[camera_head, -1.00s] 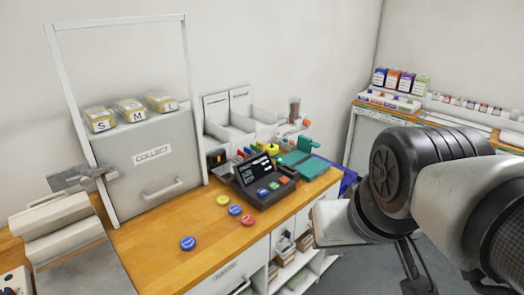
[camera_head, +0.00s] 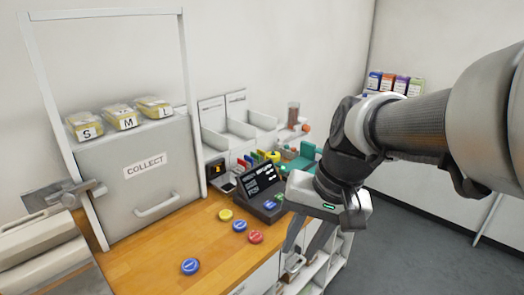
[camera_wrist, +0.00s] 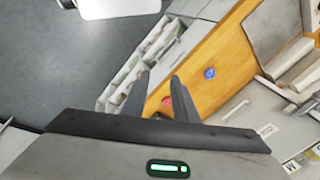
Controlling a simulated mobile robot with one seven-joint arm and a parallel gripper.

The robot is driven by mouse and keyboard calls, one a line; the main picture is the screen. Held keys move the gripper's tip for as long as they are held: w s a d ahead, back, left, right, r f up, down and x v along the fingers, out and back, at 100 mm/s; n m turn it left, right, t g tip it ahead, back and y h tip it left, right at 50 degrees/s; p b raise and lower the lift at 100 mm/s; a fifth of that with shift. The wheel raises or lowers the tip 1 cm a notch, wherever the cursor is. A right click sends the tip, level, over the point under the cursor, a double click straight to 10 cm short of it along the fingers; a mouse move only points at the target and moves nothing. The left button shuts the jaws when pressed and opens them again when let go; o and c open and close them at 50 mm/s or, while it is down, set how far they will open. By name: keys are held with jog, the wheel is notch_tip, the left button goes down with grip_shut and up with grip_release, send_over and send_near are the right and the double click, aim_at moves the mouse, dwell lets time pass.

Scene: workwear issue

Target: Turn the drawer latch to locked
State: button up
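My gripper (camera_head: 303,258) is in front of the counter's right part, fingers pointing down. It also shows in the wrist view (camera_wrist: 160,76), with its two fingers apart and nothing between them. A pale drawer front (camera_wrist: 248,105) with a bar handle (camera_wrist: 236,110) and a label (camera_wrist: 266,130) lies right of the fingers in the wrist view. In the head view, only a strip of the counter front (camera_head: 262,278) shows. I cannot make out a latch on the drawer. A grey metal lever-like fitting (camera_head: 78,192) sits left of the grey COLLECT cabinet (camera_head: 140,185).
The wooden counter (camera_head: 165,245) holds a blue disc (camera_head: 190,266), another blue disc, a yellow disc (camera_head: 226,215) and a red disc (camera_head: 256,237). A dark terminal (camera_head: 262,192) stands behind. Open shelves (camera_head: 322,265) lie under the counter's right end. Grey floor (camera_head: 420,240) is clear at right.

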jog(key=w+d+f+m+g+y+b, duration=0.25)
jog(key=w+f+m+y, duration=0.35)
jog(key=f, duration=0.7)
jog(key=m+t+y+b, duration=0.7)
jog(key=m+t+b, duration=0.1)
jog(key=m+t, duration=1)
send_near(297, 249)
jog(key=w+a+r+g, duration=0.1)
jog(key=w+a+r, duration=0.2)
jog(key=w, duration=0.2)
jog(key=shift+a+m+p, duration=0.3)
jog(key=shift+m+p, duration=0.1)
jog(key=shift+p, duration=0.05)
jog(key=shift+c, duration=0.6)
grip_shut()
